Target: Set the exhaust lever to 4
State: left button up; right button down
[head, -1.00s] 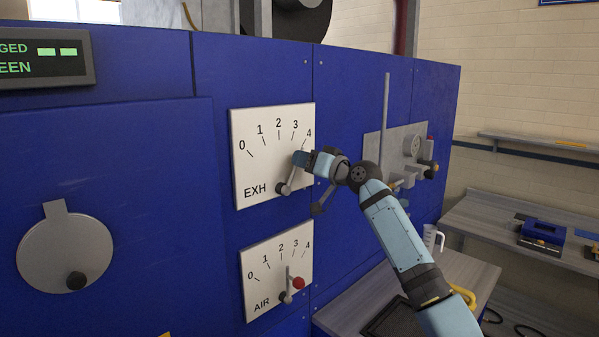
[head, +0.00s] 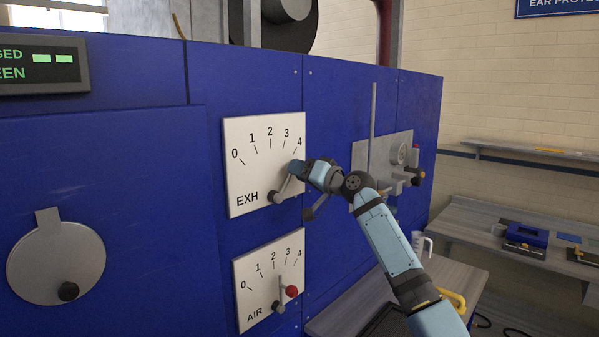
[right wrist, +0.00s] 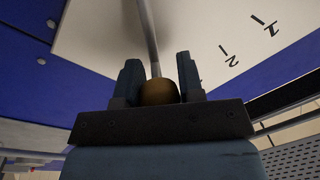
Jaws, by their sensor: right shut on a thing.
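The exhaust lever (head: 282,188) is a grey rod on the white EXH dial plate (head: 248,160), which is marked 0 to 4. It leans up and to the right from its pivot, roughly toward the 4 mark; its exact reading is hard to tell. My right gripper (head: 293,167) is shut on the lever's knob and hides it in the head view. In the right wrist view the brownish knob (right wrist: 159,92) sits between the two fingers, with the rod (right wrist: 148,40) running up from it. My left gripper is out of view.
Below is the AIR dial (head: 250,285) with a red-knobbed lever (head: 291,291). A grey panel (head: 360,155) with a gauge and knobs is to the right. A round metal cover (head: 55,255) is at left. A bench (head: 465,275) stands below my right arm.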

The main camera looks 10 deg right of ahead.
jog(key=c, duration=0.8)
grip_release()
jog(key=shift+d+f, duration=0.1)
jog(key=shift+o, duration=0.2)
jog(key=b+v, duration=0.3)
jog(key=v, duration=1)
jog(key=shift+s+d+b, duration=0.25)
jog(key=shift+s+b, duration=0.05)
jog(key=shift+b, duration=0.05)
